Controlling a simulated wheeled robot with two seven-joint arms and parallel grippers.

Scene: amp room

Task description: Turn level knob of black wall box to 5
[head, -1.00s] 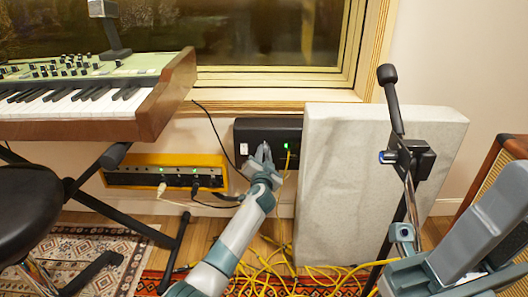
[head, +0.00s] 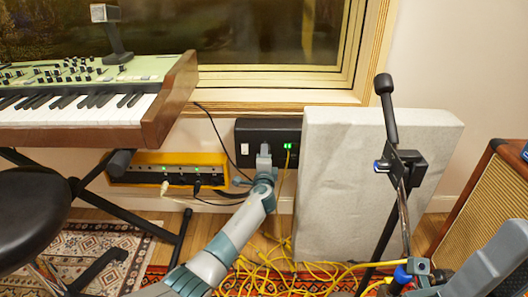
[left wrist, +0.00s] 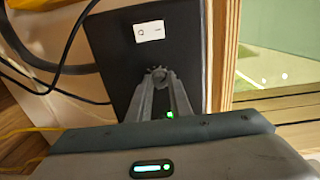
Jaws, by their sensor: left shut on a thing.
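The black wall box (head: 245,134) is mounted on the wall below the window, with a white rocker switch on its left part and a small green light on its right. My left gripper (head: 264,152) is at the middle of its front. In the left wrist view the box (left wrist: 118,55) shows its white switch, and the two fingers (left wrist: 159,82) are shut on a round dark knob (left wrist: 158,73). The fingers hide most of the knob, and I cannot read its setting. My right gripper (head: 414,266) is low at the right, its jaws unclear.
A grey padded panel (head: 335,190) leans by the wall just right of the box. A yellow unit (head: 150,160) with plugged cables sits below the keyboard (head: 90,105). A microphone stand (head: 402,185) stands at the right. Yellow cables (head: 270,268) lie on the floor.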

